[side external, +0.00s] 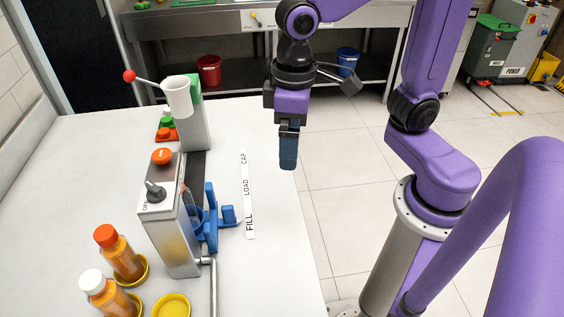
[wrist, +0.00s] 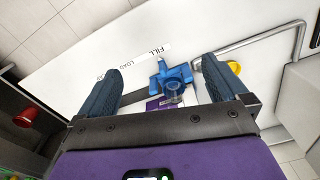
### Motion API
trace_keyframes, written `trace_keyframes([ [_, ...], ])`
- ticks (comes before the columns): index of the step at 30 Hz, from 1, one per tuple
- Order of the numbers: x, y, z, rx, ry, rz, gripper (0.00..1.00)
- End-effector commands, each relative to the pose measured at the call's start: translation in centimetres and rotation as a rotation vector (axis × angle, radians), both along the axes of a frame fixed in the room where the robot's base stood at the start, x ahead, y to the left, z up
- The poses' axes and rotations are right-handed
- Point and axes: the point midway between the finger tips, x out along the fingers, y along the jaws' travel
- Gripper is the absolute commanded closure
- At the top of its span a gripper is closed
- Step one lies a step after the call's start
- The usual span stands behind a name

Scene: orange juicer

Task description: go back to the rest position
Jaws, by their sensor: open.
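My gripper (side external: 289,160) hangs above the table's right edge, pointing down, apart from the machines. In the wrist view its two blue fingers (wrist: 162,66) are wide apart with nothing held between them. The juicer (side external: 170,215) is a grey box with an orange knob and a black switch on top. A blue holder (side external: 212,215) is at its right side, and it also shows in the wrist view (wrist: 170,76). A clear round item (wrist: 174,92) is at the holder; I cannot tell what it is.
An orange-capped bottle (side external: 122,255) and a white-capped bottle (side external: 105,290) stand at the front left by an empty yellow ring (side external: 172,305). A machine with a white cup (side external: 178,97) and red-knobbed lever stands behind. A label strip (side external: 247,195) lies right of the holder.

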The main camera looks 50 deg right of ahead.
Motion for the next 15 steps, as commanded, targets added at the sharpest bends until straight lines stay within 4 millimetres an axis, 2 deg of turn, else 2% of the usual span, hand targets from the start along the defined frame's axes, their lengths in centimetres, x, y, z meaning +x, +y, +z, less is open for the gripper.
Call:
trace_keyframes([
  [3,-3.3,-2.7,-1.1,0.001,-0.004,0.175,0.0],
  [9,-7.6,-6.4,-2.8,0.002,-0.01,0.428,0.0],
  [15,-9.5,-8.1,-3.7,0.003,-0.014,0.551,0.0],
])
